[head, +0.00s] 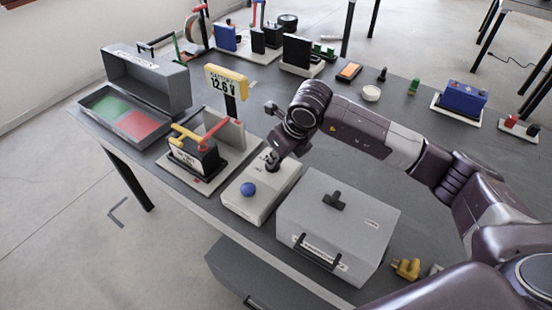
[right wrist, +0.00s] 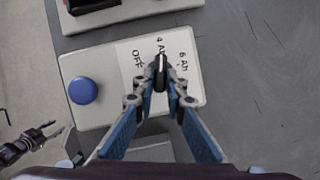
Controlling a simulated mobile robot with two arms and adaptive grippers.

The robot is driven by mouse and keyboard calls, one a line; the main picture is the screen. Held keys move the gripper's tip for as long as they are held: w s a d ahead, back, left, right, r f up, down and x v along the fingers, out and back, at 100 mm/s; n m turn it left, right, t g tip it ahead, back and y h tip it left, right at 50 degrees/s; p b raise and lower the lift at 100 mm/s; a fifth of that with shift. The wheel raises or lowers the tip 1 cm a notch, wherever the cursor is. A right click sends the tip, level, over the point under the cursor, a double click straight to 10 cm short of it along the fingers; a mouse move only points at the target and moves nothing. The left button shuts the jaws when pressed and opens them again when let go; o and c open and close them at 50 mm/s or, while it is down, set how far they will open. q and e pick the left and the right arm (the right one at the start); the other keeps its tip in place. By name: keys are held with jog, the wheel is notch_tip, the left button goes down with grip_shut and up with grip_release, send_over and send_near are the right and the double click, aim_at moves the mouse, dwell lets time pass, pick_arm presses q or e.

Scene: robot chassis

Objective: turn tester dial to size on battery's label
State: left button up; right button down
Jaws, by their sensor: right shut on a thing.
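The tester (head: 255,195) is a pale box with a blue button (head: 248,189). In the right wrist view, its black dial (right wrist: 161,70) has a white pointer line facing the "4 Ah" mark, between "OFF" and "6 Ah". My right gripper (right wrist: 161,88) is shut on the dial from above; in the head view the right gripper (head: 272,160) hides most of it. The black battery (head: 194,160) stands left of the tester with a red and a yellow clamp at its top. Its white label is too small to read. A dark gripper, apparently my left (right wrist: 36,143), shows beyond the table edge.
A yellow display (head: 226,82) reads 12.6 V behind the battery. A grey case (head: 340,225) stands close right of the tester. An open grey box (head: 145,85) with green and red areas is at the left. The table's front edge runs close by.

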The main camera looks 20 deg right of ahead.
jog(key=c, duration=2)
grip_release()
jog(key=shift+o, duration=0.2)
jog(key=shift+r, duration=0.1)
jog(key=v, duration=1.2)
